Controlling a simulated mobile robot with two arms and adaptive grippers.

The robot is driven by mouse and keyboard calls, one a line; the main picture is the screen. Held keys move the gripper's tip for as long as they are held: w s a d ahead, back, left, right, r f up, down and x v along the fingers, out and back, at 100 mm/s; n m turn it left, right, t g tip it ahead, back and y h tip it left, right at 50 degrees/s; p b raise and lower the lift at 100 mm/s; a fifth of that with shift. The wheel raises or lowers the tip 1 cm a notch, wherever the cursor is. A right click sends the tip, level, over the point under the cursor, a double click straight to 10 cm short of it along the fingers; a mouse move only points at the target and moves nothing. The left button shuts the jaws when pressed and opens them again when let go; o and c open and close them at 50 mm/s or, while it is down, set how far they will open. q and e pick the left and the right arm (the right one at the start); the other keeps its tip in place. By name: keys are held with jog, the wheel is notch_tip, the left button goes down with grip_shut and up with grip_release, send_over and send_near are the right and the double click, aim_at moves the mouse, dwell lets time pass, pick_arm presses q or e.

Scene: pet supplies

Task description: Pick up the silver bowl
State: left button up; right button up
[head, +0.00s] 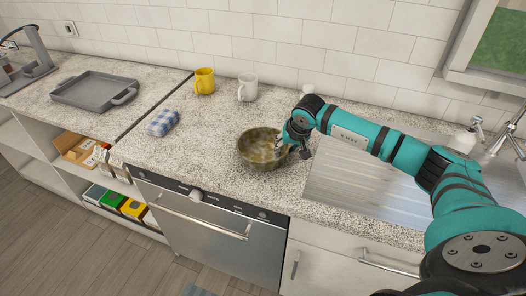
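The silver bowl (256,156) stands upright on the speckled counter near its front edge, above the dishwasher. It has a brownish, mottled sheen. My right gripper (287,146) is at the bowl's right rim, with its fingers pointing down and left over the edge. The fingers are small and dark, and I cannot tell whether they are closed on the rim. My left gripper is not in view.
A yellow mug (204,81) and a white mug (247,88) stand behind the bowl. A blue checked roll (163,122) and a grey tray (95,90) lie to the left. A sink (358,181) is on the right.

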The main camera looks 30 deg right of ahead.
grip_shut()
jog(key=shift+r, duration=0.1)
